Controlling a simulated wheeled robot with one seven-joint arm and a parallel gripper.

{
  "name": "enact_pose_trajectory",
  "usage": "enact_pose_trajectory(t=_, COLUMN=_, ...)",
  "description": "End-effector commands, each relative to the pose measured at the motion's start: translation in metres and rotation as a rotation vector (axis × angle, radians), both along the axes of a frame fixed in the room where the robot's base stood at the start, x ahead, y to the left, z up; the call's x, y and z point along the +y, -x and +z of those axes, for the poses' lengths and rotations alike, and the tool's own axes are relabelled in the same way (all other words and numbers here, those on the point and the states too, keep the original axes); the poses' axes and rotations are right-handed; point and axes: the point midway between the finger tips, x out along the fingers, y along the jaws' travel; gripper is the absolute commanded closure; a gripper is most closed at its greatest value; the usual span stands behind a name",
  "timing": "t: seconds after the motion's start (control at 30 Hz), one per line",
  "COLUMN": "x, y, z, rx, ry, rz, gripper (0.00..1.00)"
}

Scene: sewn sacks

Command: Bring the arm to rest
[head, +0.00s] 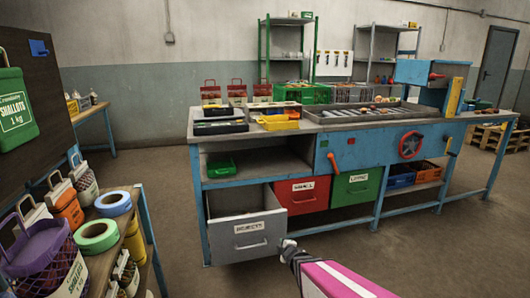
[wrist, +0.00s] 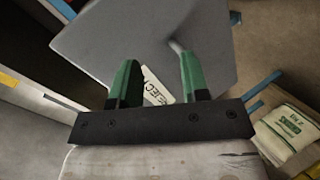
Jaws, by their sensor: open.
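My gripper (wrist: 160,78) has two green fingers on a dark bracket, spread apart with nothing between them in the wrist view. In the head view my pink arm reaches in from the lower right, and the gripper (head: 289,245) is at the right of the grey drawer's front, seemingly close to it. The grey drawer (head: 225,242) has a partly readable label beginning "REJEC" and stands pulled out under the blue bench. Contact with the handle cannot be told.
A red drawer (head: 303,196) and a green drawer (head: 355,187) sit shut beside the grey one. The bench top (head: 235,140) carries trays. A side shelf (head: 107,252) with sacks and tape rolls stands at the left. Open floor (head: 440,235) lies at the right.

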Motion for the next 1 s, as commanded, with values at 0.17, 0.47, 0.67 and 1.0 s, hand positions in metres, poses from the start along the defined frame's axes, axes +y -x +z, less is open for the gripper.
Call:
enact_pose_trajectory(t=0.17, x=-0.053, y=0.010, z=0.023, rx=0.217, ry=-0.126, rz=-0.326, gripper=0.58)
enact_pose_trajectory(t=0.47, x=-0.106, y=0.069, z=0.053, rx=0.619, ry=-0.380, rz=-0.853, gripper=0.58)
enact_pose_trajectory(t=0.67, x=-0.112, y=0.123, z=0.079, rx=0.890, ry=-0.521, rz=-1.140, gripper=0.58)
enact_pose_trajectory(t=1.0, x=-0.107, y=0.164, z=0.104, rx=1.104, ry=-0.594, rz=-1.327, gripper=0.58)
